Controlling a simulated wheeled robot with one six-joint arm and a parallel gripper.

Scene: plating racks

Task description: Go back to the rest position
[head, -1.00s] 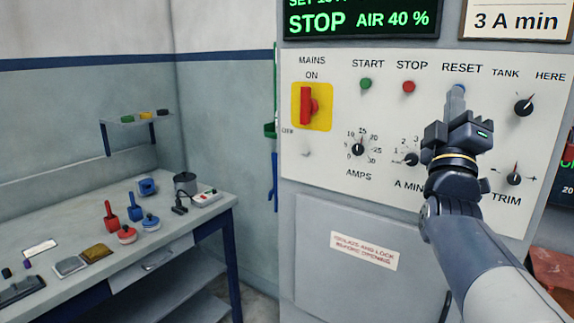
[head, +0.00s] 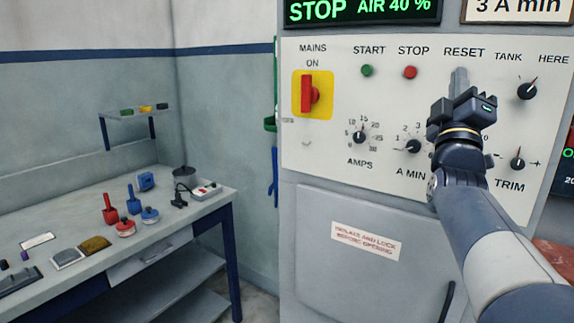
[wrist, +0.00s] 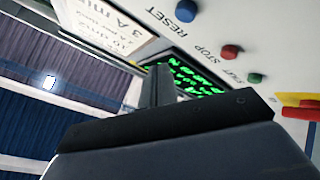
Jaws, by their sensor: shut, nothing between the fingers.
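My gripper (head: 459,76) is in front of the control panel (head: 320,160), just below the RESET label. Its two fingers are together with nothing between them. In the head view the fingers hide the blue RESET button. In the wrist view the blue button (wrist: 186,11) shows above and to the right of the closed fingers (wrist: 160,82), apart from them. The red STOP button (head: 410,73) and green START button (head: 367,71) are to the left of my gripper in the head view.
The red MAINS switch (head: 308,95) on its yellow plate and several black knobs, such as the AMPS knob (head: 359,137), stick out of the panel. A display (head: 362,10) reads STOP, AIR 40 %. A bench (head: 190,225) with small tools stands at the left.

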